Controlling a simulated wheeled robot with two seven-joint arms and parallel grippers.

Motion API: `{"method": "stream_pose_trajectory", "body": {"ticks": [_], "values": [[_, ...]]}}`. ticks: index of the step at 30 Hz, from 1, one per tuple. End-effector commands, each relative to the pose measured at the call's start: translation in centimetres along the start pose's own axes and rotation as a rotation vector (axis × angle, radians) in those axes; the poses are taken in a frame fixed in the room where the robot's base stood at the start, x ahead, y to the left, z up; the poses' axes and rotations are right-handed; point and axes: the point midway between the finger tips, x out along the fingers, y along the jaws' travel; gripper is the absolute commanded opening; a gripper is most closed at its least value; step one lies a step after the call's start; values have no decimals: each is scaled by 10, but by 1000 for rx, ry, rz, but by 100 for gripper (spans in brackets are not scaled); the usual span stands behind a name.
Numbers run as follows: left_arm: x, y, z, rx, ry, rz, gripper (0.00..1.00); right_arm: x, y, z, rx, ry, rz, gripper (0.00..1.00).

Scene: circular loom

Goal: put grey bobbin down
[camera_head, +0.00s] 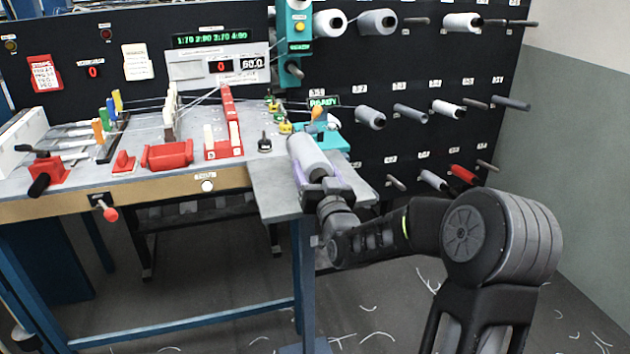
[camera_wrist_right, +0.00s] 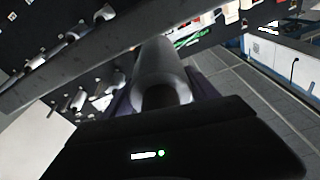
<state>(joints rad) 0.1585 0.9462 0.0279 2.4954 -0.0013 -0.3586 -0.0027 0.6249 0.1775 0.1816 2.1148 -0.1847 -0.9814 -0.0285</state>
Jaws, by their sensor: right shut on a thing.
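The grey bobbin (camera_head: 309,158) is in my right gripper (camera_head: 322,180), over the right end of the grey table top in the head view. The gripper's purple-edged fingers lie along both sides of it. In the right wrist view the bobbin (camera_wrist_right: 162,75) points away from the gripper body, between the two dark fingers. I cannot tell whether its far end touches the table or the teal fixture (camera_head: 322,138) behind it. My left gripper is not in view.
A black pegboard (camera_head: 440,70) at the back right carries several bobbins on pegs, some pegs bare. The table (camera_head: 278,190) holds red clamps (camera_head: 167,155), coloured guides and a small black knob (camera_head: 265,142) left of the bobbin. The table's front right corner is bare.

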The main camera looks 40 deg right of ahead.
Motion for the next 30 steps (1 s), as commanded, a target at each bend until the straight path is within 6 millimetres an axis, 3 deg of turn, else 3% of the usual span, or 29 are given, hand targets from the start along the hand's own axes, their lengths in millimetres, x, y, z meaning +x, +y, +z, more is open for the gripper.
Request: {"method": "stream_pose_trajectory", "body": {"ticks": [6, 19, 20, 27, 30], "values": [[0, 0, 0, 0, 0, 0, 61, -4, 5, 25, 0, 1, 0, 0], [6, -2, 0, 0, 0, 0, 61, -4, 6, 29, 0, 4, -1, 0], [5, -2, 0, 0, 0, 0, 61, -4, 6, 30, 0, -1, 0, 69], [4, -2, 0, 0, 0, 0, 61, -4, 6, 30, 1, -2, 1, 89], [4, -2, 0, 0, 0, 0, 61, -4, 6, 30, 1, -2, 1, 89]]}}
